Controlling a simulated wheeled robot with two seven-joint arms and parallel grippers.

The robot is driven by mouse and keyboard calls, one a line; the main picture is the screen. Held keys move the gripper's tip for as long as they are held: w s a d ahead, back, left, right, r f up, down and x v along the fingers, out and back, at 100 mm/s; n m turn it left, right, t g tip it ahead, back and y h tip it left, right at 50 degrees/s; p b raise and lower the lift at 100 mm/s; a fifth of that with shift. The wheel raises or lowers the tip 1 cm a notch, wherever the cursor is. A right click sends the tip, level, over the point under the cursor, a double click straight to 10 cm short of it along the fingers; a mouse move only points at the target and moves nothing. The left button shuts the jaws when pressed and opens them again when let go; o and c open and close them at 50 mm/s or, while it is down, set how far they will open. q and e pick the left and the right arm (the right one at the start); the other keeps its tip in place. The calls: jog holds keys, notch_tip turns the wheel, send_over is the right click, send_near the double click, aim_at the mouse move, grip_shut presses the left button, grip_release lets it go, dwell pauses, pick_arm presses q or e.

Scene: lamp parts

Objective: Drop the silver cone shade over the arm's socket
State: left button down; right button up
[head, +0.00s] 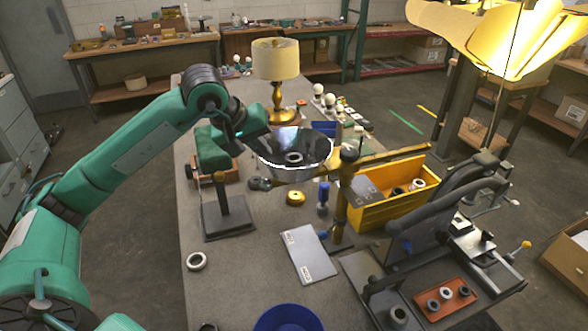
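The silver cone shade (312,145) is in the middle of the head view, wide opening up, with a dark ring at its centre. My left gripper (251,138) is at its left rim and appears shut on it; the fingertips are partly hidden. The shade is held above the bench. A brass arm (390,157) runs sideways from an upright brass post (341,205), and its left end passes under or behind the shade. I cannot make out the socket; the shade may hide it. My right gripper is not in view.
A yellow bin (395,208) with rings stands right of the post. A brass table lamp (276,75) stands behind the shade. A grey plate (309,256) and blue bowl (287,318) are nearer. The bench's left front is mostly clear.

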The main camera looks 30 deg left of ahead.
pick_arm(q)
jog(key=shift+f+b, duration=0.2)
jog(key=shift+b, duration=0.2)
dwell(0.4)
dwell(0.4)
jog(key=c, duration=1.6)
grip_release()
jog(key=b+v, duration=0.2)
jog(key=v, duration=1.2)
jog(key=shift+a+f, duration=0.1)
jog(key=shift+f, duration=0.05)
